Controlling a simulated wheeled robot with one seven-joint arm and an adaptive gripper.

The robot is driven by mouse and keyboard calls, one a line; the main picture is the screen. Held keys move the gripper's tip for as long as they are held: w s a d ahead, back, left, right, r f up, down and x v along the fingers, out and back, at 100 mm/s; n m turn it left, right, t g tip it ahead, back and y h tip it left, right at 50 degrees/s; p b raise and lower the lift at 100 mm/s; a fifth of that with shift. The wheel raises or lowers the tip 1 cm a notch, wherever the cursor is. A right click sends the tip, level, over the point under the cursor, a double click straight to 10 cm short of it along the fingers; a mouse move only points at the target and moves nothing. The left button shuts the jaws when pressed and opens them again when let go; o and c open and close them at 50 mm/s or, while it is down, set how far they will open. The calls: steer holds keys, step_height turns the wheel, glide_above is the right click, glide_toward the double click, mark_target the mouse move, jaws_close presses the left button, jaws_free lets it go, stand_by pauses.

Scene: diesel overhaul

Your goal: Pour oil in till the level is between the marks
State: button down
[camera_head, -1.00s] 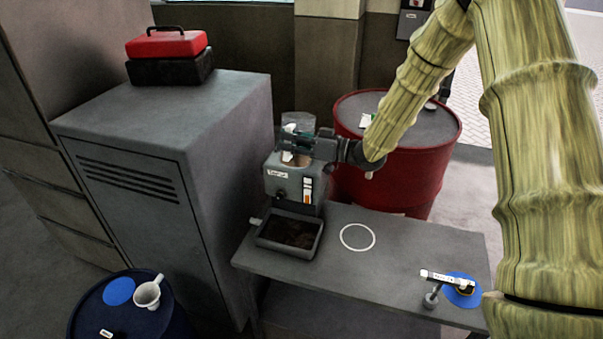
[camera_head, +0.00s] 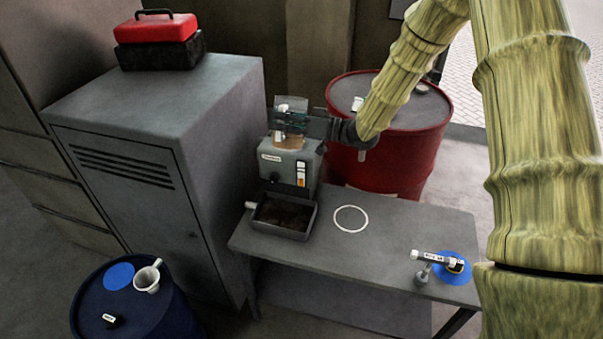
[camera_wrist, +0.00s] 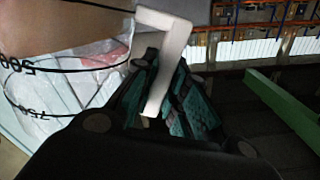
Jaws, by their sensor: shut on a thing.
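My gripper (camera_head: 290,122) is shut on the white handle (camera_wrist: 168,62) of a clear measuring jug (camera_wrist: 75,85). The jug's printed numbers appear upside down in the wrist view, with brown colour at upper left. In the head view my gripper is above the grey engine box (camera_head: 290,163). The jug is mostly hidden there, and I cannot tell whether oil is flowing. A brown patch (camera_head: 289,143) shows on the box's top. A white sight strip (camera_head: 301,174) on its front has an orange part low down; the marks are too small to read.
A dark-filled tray (camera_head: 284,234) sits before the box on the bench (camera_head: 385,228). A white ring (camera_head: 350,218) marks clear bench. A red drum (camera_head: 400,160) is behind; a blue drum (camera_head: 150,318) holds a white cup (camera_head: 147,279).

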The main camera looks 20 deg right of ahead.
steer(key=shift+r, duration=0.15)
steer(key=shift+r+m+p, duration=0.3)
steer(key=shift+m+p, duration=0.2)
steer(key=shift+p, duration=0.4)
steer(key=shift+w+d+r, duration=0.1)
steer(key=shift+r+m+p, duration=0.1)
steer(key=shift+m+p, duration=0.2)
steer(key=shift+p, duration=0.1)
steer(key=shift+w+m+p, duration=0.1)
steer(key=shift+m+p, duration=0.2)
steer(key=shift+d+r+p, duration=0.1)
steer(key=shift+p, duration=0.2)
